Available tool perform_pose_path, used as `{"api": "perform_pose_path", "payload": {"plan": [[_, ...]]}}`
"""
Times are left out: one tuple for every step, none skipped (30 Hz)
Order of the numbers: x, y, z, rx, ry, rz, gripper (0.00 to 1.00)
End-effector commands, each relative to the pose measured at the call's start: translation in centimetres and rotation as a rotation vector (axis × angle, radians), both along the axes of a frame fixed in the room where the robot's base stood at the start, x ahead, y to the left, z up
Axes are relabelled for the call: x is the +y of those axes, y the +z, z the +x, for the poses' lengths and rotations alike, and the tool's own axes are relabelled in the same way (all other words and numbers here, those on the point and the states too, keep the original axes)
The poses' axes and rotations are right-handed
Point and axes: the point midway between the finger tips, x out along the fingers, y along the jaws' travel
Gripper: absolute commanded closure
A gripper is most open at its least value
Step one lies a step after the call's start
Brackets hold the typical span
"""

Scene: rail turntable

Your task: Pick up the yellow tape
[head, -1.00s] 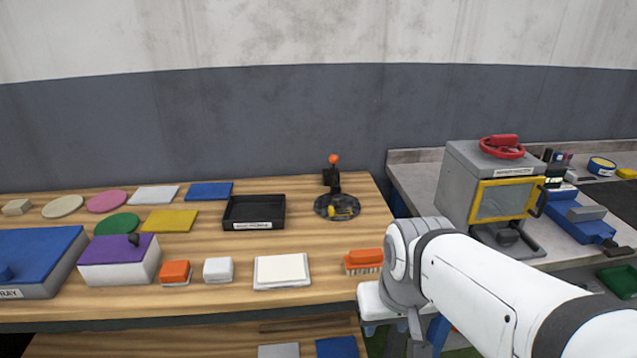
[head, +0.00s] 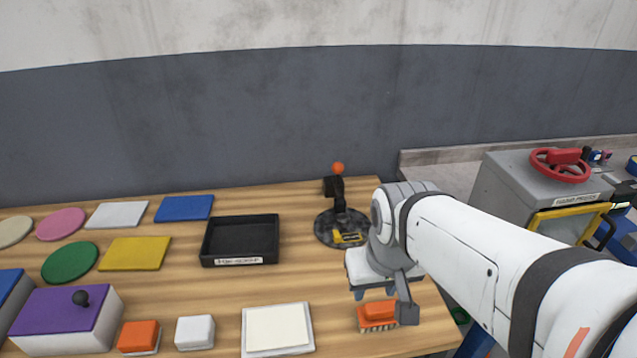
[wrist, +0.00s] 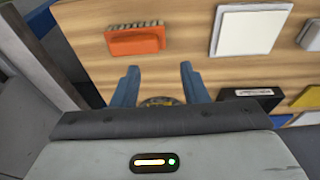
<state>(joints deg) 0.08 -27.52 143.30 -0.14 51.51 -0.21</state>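A small yellow object with dark markings (head: 348,237), which looks like the yellow tape, lies on a round black disc (head: 327,229) at the back right of the wooden bench. A black post with an orange ball (head: 338,168) rises at the disc. My gripper (head: 375,292) is above the bench, in front and to the right of the disc. In the wrist view my gripper (wrist: 158,68) is open, its two blue fingers apart with nothing between the tips. The disc (wrist: 160,102) shows only partly there, low between the fingers; the yellow object is mostly hidden by my wrist.
An orange brush (head: 378,315) lies close to my gripper. A white square pad (head: 277,328) and a black tray (head: 240,240) are to the left. A grey machine with a red handwheel (head: 500,195) stands on the right counter. Bare wood lies between tray and brush.

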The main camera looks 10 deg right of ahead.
Motion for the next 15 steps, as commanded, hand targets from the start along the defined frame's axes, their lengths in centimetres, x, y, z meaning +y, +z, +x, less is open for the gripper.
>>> {"api": "perform_pose_path", "payload": {"plan": [[0.0, 0.0, 0.0, 0.0, 0.0, 0.0, 0.6], [0.0, 0.0, 0.0, 0.0, 0.0, 0.0, 0.6], [0.0, 0.0, 0.0, 0.0, 0.0, 0.0, 0.6], [0.0, 0.0, 0.0, 0.0, 0.0, 0.0, 0.6], [0.0, 0.0, 0.1, 0.001, 0.0, 0.0, 0.6], [0.0, 0.1, 0.3, 0.003, 0.0, 0.0, 0.6], [0.0, 0.2, 0.6, 0.005, 0.0, 0.0, 0.6], [0.0, 0.4, 0.9, 0.008, 0.0, 0.0, 0.6], [0.0, 0.5, 1.5, 0.015, 0.0, 0.0, 0.6], [0.3, 0.7, 2.1, 0.02, 0.004, 0.0, 0.6], [0.5, 0.9, 2.8, 0.027, 0.007, 0.0, 0.6], [0.6, 1.1, 3.9, 0.036, 0.007, 0.0, 0.6], [0.6, 1.3, 4.8, 0.045, 0.007, -0.001, 0.6], [0.6, 1.4, 5.8, 0.054, 0.007, -0.001, 0.6], [0.6, 1.5, 7.2, 0.065, 0.007, -0.001, 0.6]]}}
